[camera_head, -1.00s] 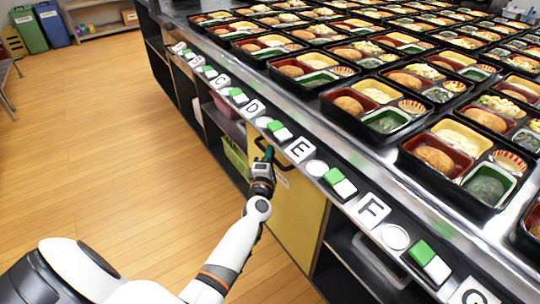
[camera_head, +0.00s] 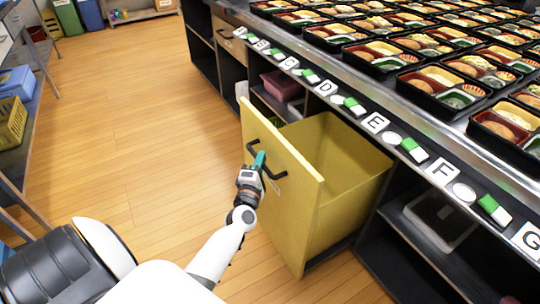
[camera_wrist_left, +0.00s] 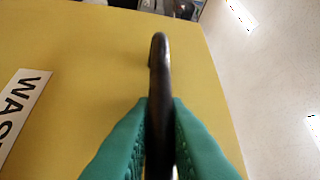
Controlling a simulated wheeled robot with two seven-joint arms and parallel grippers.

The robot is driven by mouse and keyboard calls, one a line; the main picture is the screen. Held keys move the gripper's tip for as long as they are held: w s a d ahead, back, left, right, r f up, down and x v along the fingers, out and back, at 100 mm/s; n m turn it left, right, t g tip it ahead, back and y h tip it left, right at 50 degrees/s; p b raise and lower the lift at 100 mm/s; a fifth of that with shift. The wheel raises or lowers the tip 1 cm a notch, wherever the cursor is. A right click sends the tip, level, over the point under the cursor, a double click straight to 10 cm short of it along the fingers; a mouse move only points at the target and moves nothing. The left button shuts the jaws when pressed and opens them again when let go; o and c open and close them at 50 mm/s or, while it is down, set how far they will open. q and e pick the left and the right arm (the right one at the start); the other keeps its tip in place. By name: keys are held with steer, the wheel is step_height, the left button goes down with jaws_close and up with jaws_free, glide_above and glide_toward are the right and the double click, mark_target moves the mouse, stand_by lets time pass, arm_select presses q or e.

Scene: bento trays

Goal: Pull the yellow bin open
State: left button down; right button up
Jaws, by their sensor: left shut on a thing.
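The yellow bin (camera_head: 345,165) stands pulled out from under the counter in the head view, its open top and empty-looking inside showing. Its front panel (camera_head: 285,215) faces left and carries a dark handle (camera_head: 275,174). My left gripper (camera_head: 258,162) is at the panel, shut on the handle. In the left wrist view the green fingers (camera_wrist_left: 160,140) press on both sides of the dark handle bar (camera_wrist_left: 160,80). Part of a label reading "WAS" (camera_wrist_left: 20,105) shows on the yellow panel. My right gripper is not in view.
The counter (camera_head: 440,130) bears many bento trays (camera_head: 505,118). Below it are open shelves with a pink container (camera_head: 280,84) and a pale, dark-topped object (camera_head: 440,222). Wooden floor (camera_head: 150,140) is clear left of the bin. A rack with blue and yellow crates (camera_head: 12,122) stands far left.

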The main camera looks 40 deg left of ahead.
arm_select(q)
steer(key=s+a, duration=0.3)
steer(key=s, duration=0.5)
steer(key=shift+s+a, duration=0.2)
steer(key=shift+s, duration=0.05)
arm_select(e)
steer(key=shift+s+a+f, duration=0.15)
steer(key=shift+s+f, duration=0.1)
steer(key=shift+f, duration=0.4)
arm_select(q)
steer(key=shift+f, duration=0.1)
steer(key=c, duration=1.4)
jaws_free()
steer(key=shift+c, duration=0.2)
steer(key=v, duration=1.2)
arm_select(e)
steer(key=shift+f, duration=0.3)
